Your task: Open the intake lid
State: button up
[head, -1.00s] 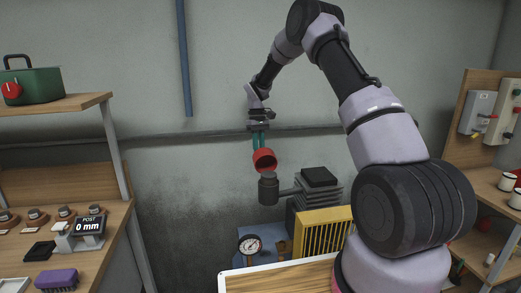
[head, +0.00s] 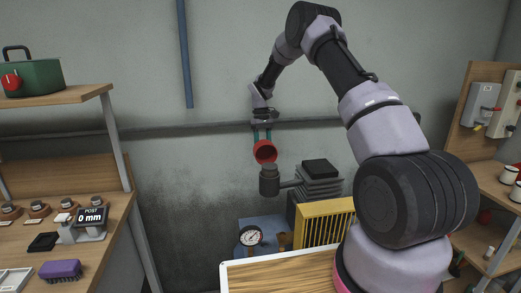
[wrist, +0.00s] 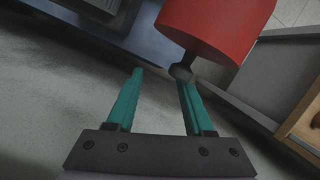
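The red intake lid (head: 265,151) stands tilted up on edge above the dark grey intake pipe (head: 269,182), its darker hollow side facing the head camera. My gripper (head: 262,134) is just above the lid, pointing down, with its teal fingers spread. In the wrist view the gripper (wrist: 158,75) is open with nothing between the fingers. The red lid (wrist: 215,25) is beyond the right fingertip there, with a small grey knob right at that finger. I cannot tell whether the finger touches the knob.
A grey finned block (head: 320,181), a yellow grille (head: 325,222) and a pressure gauge (head: 251,237) are near the intake. A wooden bench (head: 100,250) with small items stands at left. A shelf with wall boxes (head: 481,110) is at right. The wall is behind.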

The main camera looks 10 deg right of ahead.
jog(key=shift+a, duration=0.3)
jog(key=shift+r, duration=0.1)
jog(key=v, duration=1)
jog(key=shift+r, duration=0.3)
jog(key=shift+w, duration=0.1)
